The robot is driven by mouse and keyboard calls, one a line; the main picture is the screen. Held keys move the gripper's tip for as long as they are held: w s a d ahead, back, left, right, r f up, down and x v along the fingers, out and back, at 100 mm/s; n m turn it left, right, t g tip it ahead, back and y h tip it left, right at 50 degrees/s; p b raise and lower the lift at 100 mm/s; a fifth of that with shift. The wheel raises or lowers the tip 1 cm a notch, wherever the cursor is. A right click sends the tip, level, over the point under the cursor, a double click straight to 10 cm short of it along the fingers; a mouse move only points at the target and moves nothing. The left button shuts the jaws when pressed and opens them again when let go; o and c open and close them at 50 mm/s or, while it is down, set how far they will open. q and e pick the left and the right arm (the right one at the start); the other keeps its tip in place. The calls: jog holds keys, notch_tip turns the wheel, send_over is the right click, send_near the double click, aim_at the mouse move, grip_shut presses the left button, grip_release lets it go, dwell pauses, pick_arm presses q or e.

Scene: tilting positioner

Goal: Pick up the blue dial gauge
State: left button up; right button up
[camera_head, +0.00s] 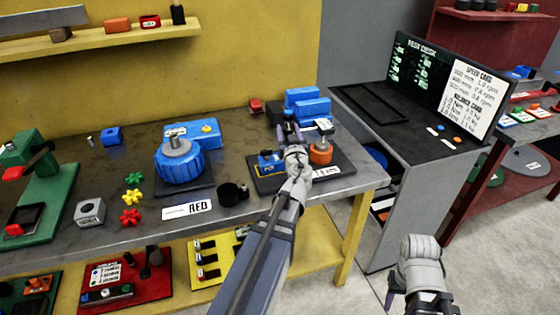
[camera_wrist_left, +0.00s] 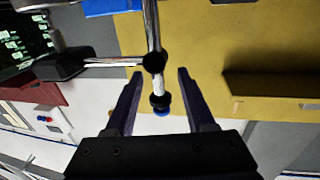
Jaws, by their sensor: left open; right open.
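What looks like the blue dial gauge stands on the workbench. In the left wrist view it shows a silver post (camera_wrist_left: 153,30), black joints, a blue tip (camera_wrist_left: 162,113), and a side rod ending in a dark block (camera_wrist_left: 60,66). In the head view its white-faced head (camera_head: 323,126) shows right of my left gripper (camera_head: 289,122), which hides much of the post. My left gripper is open, its fingers (camera_wrist_left: 157,95) on either side of the post's tip, with no clear grip on it. My right gripper (camera_head: 422,262) is low at right; its fingers are not clearly seen.
Blue boxes (camera_head: 306,104) stand behind, and a blue round positioner (camera_head: 180,163) to the left. A grey console (camera_head: 400,135) is at right.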

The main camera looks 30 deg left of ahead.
pick_arm(q)
jog(key=shift+x, duration=2.6)
jog(key=shift+d+r, duration=0.1)
jog(key=shift+d, duration=0.05)
grip_shut()
